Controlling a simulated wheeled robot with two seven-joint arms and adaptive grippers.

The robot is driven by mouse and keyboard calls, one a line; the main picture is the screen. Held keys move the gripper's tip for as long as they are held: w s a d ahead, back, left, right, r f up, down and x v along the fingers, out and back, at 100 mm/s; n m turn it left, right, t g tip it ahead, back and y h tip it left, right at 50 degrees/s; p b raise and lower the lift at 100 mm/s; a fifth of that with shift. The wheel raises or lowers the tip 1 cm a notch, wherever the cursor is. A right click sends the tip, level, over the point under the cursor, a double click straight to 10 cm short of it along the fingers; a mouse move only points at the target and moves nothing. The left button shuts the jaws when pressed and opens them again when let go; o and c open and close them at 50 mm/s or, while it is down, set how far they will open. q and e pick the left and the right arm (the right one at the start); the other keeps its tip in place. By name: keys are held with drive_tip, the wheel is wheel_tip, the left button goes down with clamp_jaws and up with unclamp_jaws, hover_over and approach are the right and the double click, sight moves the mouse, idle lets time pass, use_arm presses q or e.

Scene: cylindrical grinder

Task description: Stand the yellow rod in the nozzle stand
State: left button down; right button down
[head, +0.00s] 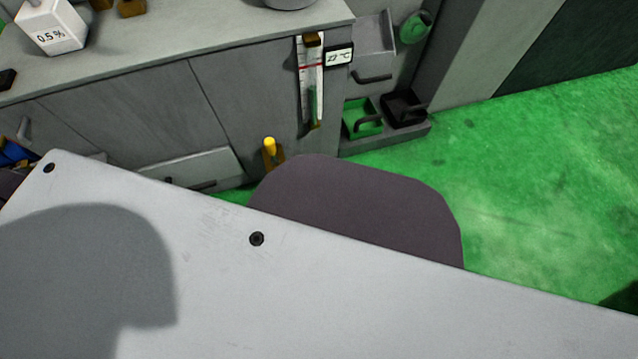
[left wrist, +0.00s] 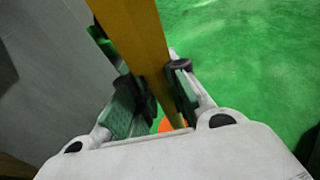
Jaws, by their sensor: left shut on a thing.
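In the left wrist view, a yellow rod (left wrist: 140,35) runs from the top edge down between the fingers of my left gripper (left wrist: 155,88). The gripper is shut on it. A bit of orange shows low between the fingers. In the head view, a short bright yellow piece (head: 270,147) with ochre parts beside it shows in front of the grey cabinet; I cannot tell whether it is the same rod. My left gripper cannot be made out in the head view. My right gripper is in neither view. I cannot identify the nozzle stand in either view.
A grey cabinet (head: 120,100) stands at the back, with a white weight-like block (head: 50,30) on top. A white gauge strip (head: 312,80) and small display (head: 339,55) are on its right end. Green (head: 362,115) and black trays sit beside it. Green floor (head: 530,190) is clear at right.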

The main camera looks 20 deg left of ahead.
use_arm(q)
drive_tip(key=shift+f, duration=0.4)
drive_tip(key=c, duration=1.3)
unclamp_jaws()
drive_tip(key=shift+v, duration=6)
